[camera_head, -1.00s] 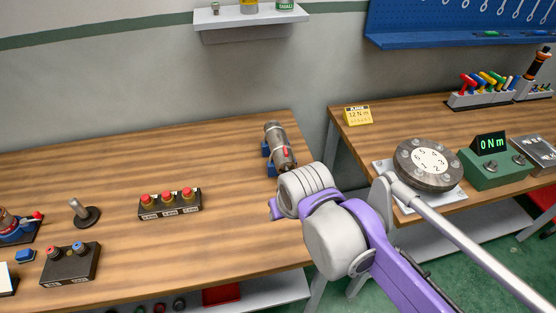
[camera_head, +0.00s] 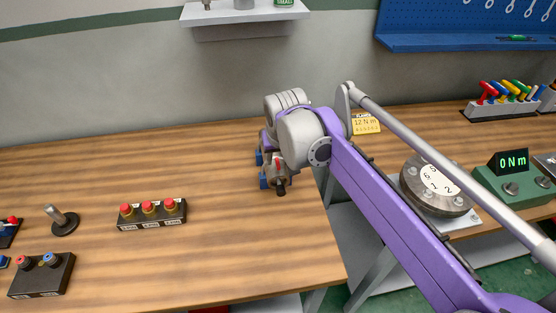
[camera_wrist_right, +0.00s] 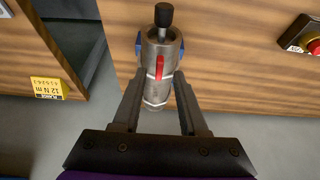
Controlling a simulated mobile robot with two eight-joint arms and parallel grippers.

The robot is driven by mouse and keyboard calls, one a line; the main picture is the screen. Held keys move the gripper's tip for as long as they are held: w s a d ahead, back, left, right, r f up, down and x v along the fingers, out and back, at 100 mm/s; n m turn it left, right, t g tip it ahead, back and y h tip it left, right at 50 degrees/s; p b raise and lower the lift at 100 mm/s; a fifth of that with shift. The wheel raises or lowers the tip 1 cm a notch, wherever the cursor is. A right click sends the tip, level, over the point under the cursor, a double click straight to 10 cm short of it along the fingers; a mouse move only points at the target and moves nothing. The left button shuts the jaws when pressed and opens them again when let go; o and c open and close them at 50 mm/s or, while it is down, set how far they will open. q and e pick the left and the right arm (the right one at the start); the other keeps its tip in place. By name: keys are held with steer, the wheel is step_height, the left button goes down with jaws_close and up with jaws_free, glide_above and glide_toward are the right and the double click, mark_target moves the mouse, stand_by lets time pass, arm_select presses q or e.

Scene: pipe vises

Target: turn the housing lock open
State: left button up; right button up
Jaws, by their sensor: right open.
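The housing is a grey metal cylinder (camera_wrist_right: 158,50) with a red lever (camera_wrist_right: 160,67) on its top side and a black knob (camera_wrist_right: 163,15) at one end. Blue vise parts show at its sides. My right gripper (camera_wrist_right: 158,78) is open, its two fingers on either side of the cylinder near the red lever. I cannot tell whether they touch it. In the head view my right arm hides much of the housing (camera_head: 279,181), which is at the right edge of the left bench. My left gripper is not in view.
A box with three red buttons (camera_head: 152,213) stands left of the housing. A yellow 12 N m sign (camera_head: 366,124), a numbered round dial (camera_head: 437,183) and a green 0 N m display box (camera_head: 506,180) are on the right bench. A gap separates the benches.

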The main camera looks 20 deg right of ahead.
steer(key=shift+x, duration=0.75)
jaws_close()
